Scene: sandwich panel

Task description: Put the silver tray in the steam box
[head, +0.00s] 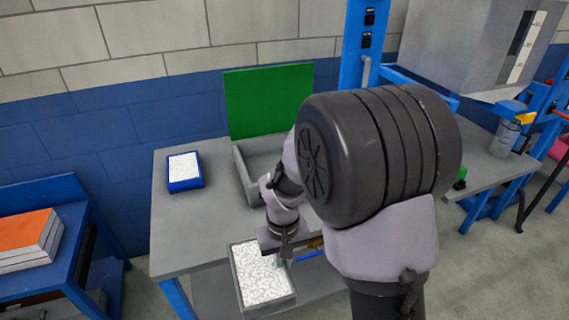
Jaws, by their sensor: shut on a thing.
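The silver tray (291,300) is a grey rectangular tray full of white granules, at the bottom centre of the head view. It is in front of the table's near edge, apparently held above the lower shelf. My gripper (285,256) is at the tray's right rim and shut on it; my arm hides part of the fingers. The steam box appears to be the grey open box (240,172) at the back of the table, with its green lid (268,98) standing up. My arm hides the box's right side.
A small blue tray (184,185) with white granules sits at the table's left. The grey table top (190,232) is clear between it and my arm. A blue cart (85,222) with orange-topped panels (28,238) stands left. A large grey machine (480,40) stands right.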

